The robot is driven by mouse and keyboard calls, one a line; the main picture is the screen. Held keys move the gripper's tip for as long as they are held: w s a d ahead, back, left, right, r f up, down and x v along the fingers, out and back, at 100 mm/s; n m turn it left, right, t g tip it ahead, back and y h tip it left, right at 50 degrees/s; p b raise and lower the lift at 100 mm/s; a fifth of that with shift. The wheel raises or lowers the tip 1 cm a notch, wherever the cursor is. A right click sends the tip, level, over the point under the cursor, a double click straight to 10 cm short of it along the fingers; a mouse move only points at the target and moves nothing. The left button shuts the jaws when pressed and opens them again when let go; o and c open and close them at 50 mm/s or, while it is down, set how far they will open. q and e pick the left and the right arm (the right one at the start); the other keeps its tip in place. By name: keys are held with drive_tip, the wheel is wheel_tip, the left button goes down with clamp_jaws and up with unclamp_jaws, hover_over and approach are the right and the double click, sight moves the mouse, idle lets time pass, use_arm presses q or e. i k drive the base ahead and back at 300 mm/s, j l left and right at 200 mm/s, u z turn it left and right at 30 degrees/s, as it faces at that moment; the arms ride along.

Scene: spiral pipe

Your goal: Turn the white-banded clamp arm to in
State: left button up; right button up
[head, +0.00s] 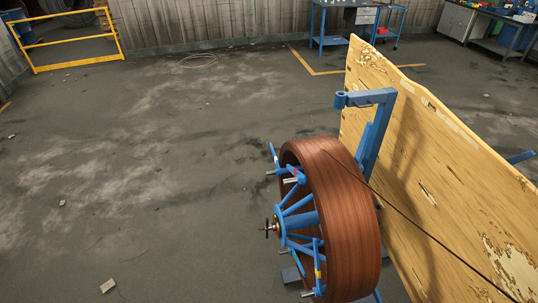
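A large reel (345,225) wound with brown pipe stands upright on the right of the head view. Its blue spoked hub (297,220) faces left, with a small handle (268,228) at the centre. Blue clamp arms sit around the rim: an upper-left one (274,156), one with a red mark and a pale pin (292,178), and a lower one with a yellowish band (318,268). I cannot tell for sure which arm is white-banded; the far side is hidden by the coil. Neither of my grippers shows.
A worn yellow board (440,170) stands close behind the reel, with a blue bracket (375,125) beside it. A thin dark cable crosses the coil and board. Open concrete floor (130,170) lies left; a small block (108,286) rests there.

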sight(277, 163)
drive_tip(key=i+j+u, duration=0.1)
drive_tip(key=u, duration=0.3)
drive_tip(key=i+j+u, duration=0.1)
drive_tip(key=u, duration=0.3)
drive_tip(key=i+j+u, duration=0.15)
drive_tip(key=u, duration=0.2)
drive_tip(key=i+z, duration=0.2)
drive_tip(key=i, duration=0.3)
drive_tip(key=i+j+z, duration=0.2)
drive_tip(key=i, duration=0.25)
drive_tip(key=i+j+z, duration=0.2)
drive_tip(key=i, duration=0.3)
drive_tip(key=i+j+z, duration=0.2)
drive_tip(key=i, duration=0.25)
